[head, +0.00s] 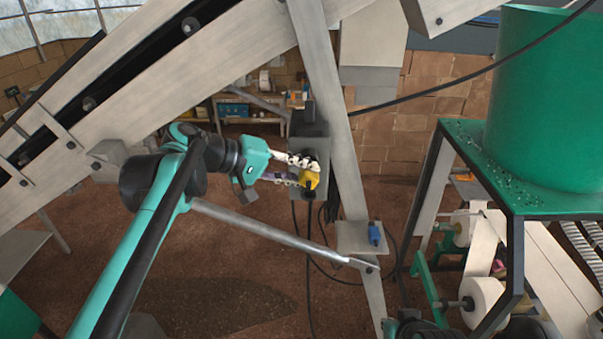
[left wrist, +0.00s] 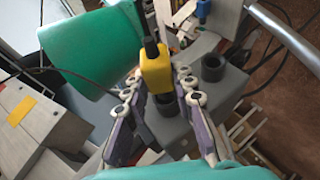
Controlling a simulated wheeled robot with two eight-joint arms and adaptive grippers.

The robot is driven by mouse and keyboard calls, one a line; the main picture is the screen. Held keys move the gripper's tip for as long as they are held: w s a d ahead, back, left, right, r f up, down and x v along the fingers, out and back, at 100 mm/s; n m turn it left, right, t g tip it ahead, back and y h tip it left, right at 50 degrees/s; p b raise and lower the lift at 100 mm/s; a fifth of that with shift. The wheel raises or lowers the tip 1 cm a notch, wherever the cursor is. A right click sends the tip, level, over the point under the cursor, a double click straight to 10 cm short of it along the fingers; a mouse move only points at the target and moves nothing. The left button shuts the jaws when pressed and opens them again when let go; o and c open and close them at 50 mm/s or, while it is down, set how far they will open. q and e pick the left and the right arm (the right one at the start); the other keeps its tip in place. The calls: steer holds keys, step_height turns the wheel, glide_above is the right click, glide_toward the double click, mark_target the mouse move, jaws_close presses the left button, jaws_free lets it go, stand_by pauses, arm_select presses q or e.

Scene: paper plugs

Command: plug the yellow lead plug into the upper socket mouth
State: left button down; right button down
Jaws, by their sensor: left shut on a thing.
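The yellow lead plug (head: 310,181) is between the fingertips of my left gripper (head: 303,173), in front of the grey socket box (head: 310,130) on the slanted post. In the left wrist view my left gripper (left wrist: 159,84) has its two fingers on either side of the yellow plug (left wrist: 155,70), whose black tail points up. A dark socket mouth (left wrist: 160,103) shows just below the plug, partly covered by it. I cannot tell whether the plug touches or enters it. A second, empty mouth (left wrist: 212,68) shows to the right.
A blue plug (head: 375,234) stands on a small shelf (head: 352,238) on the post, below right. Black cables hang under the socket box. A grey diagonal bar (head: 270,230) runs below my left gripper. A green hopper (head: 545,80) and paper rolls (head: 485,300) are at right.

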arm_select(q)
steer(key=shift+w, duration=1.4)
steer(key=c, duration=1.2)
jaws_free()
steer(key=v, duration=1.2)
steer(key=v, duration=1.2)
steer(key=s+d+f+m+y+b, duration=0.1)
steer(key=s+f+y+b, duration=0.2)
steer(key=f+b, duration=0.8)
steer(key=s+d+f+t+y+b, duration=0.1)
steer(key=s+f+y+b, duration=0.3)
steer(key=f, duration=3.2)
steer(key=s+f+m+y+b, duration=0.1)
steer(key=s+f+y+b, duration=0.3)
steer(key=f+b, duration=1.6)
steer(key=shift+s+d+f+m+t, duration=0.15)
steer(key=shift+s+f, duration=0.3)
steer(key=shift+f, duration=0.3)
steer(key=shift+s+d+f+m+t, duration=0.1)
steer(key=shift+s+f, duration=0.35)
steer(key=shift+f, duration=0.3)
steer(key=shift+s+d+f+m+t, duration=0.15)
steer(key=shift+s+f, duration=0.3)
steer(key=shift+f, duration=0.3)
